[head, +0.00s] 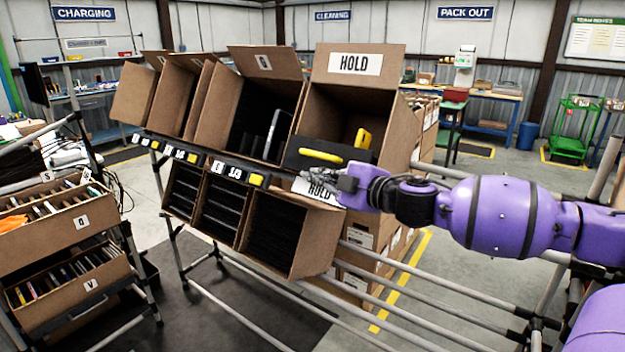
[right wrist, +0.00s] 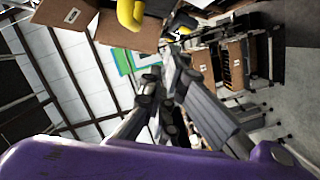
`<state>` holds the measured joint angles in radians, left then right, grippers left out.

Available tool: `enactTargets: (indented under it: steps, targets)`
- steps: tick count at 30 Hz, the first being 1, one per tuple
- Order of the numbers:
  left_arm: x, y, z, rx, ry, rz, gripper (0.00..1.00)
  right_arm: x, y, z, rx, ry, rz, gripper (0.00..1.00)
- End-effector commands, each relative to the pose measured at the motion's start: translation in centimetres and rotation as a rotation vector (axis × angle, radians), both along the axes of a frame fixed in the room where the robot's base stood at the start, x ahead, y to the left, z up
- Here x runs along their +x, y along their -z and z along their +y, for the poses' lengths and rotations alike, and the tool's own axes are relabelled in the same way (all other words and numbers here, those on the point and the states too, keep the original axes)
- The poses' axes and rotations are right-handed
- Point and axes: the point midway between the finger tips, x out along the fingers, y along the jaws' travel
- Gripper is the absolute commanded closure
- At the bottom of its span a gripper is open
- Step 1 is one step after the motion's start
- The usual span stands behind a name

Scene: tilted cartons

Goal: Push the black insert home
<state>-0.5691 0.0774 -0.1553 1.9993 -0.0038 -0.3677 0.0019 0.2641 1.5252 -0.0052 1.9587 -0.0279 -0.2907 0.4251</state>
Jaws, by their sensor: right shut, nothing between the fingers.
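The black insert (head: 301,165) sits in the mouth of the tilted carton labelled HOLD (head: 394,110), with a yellow handle (head: 321,156) across its front face. A second yellow piece (head: 362,139) stands inside behind it. How deep the insert sits is hard to tell. My right gripper (head: 312,183) is shut and empty, just below the insert's front, over the carton's lower front HOLD label. In the right wrist view its fingers (right wrist: 163,88) are together, with the yellow handle (right wrist: 130,18) above them at the top edge. My left gripper is not in view.
Other tilted cartons (head: 217,115) stand left of the HOLD carton on the same rack. A labelled black rail (head: 205,160) runs along their front. Lower cartons (head: 272,228) with black dividers hang below. Rack tubes (head: 400,290) cross under my right arm. A cart with cartons (head: 50,222) stands at left.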

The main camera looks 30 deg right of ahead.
Motion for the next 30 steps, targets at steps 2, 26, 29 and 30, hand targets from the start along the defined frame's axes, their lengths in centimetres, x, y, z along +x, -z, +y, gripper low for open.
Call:
enactTargets:
  steps: [2,26,29,30]
  targets:
    - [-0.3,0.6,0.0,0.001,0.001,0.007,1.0,1.0,0.3,0.2,0.0,0.0,0.001,1.0]
    - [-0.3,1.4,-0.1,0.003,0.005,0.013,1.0,5.8,2.4,-2.5,0.0,0.0,0.0,1.0]
    - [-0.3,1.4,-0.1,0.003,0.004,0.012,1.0,5.8,2.4,-2.5,0.0,0.0,0.0,1.0]
    - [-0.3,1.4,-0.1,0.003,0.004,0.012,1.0,5.8,2.4,-2.5,0.0,0.0,0.0,1.0]
